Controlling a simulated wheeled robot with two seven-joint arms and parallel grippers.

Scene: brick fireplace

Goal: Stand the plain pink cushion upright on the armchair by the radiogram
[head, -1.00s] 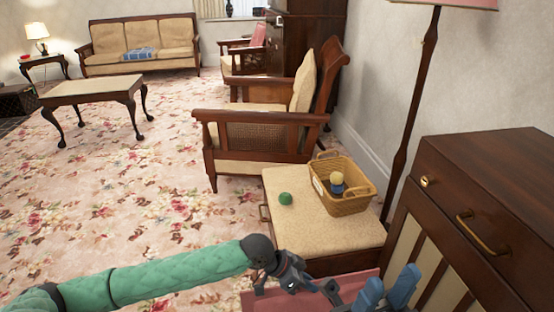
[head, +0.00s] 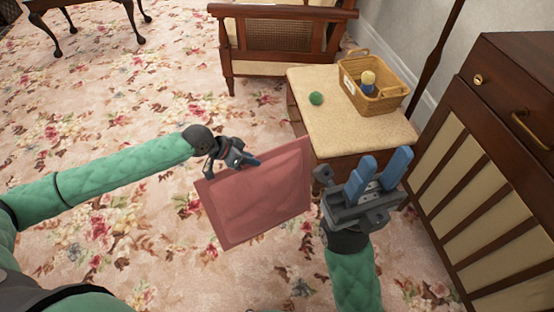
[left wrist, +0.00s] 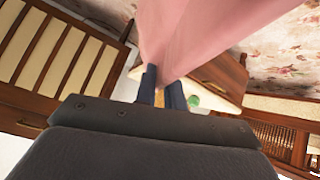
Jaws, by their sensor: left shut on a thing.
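The plain pink cushion (head: 262,195) hangs tilted above the carpet in the head view. My left gripper (head: 246,162) is shut on its upper edge. In the left wrist view the pink cushion (left wrist: 205,35) fills the upper middle, between the blue fingers of my left gripper (left wrist: 163,88). My right gripper (head: 377,172) is open and empty, just right of the cushion, its blue fingers pointing up. The armchair (head: 285,40) with a wooden frame and cane side stands beyond, at the top; its seat is mostly cut off.
A cream-topped stool (head: 330,120) stands between the cushion and the armchair, bearing a green ball (head: 316,98) and a wicker basket (head: 375,98) with things inside. A wooden cabinet with slatted cream panels (head: 490,180) closes off the right. The floral carpet (head: 110,120) is open at left.

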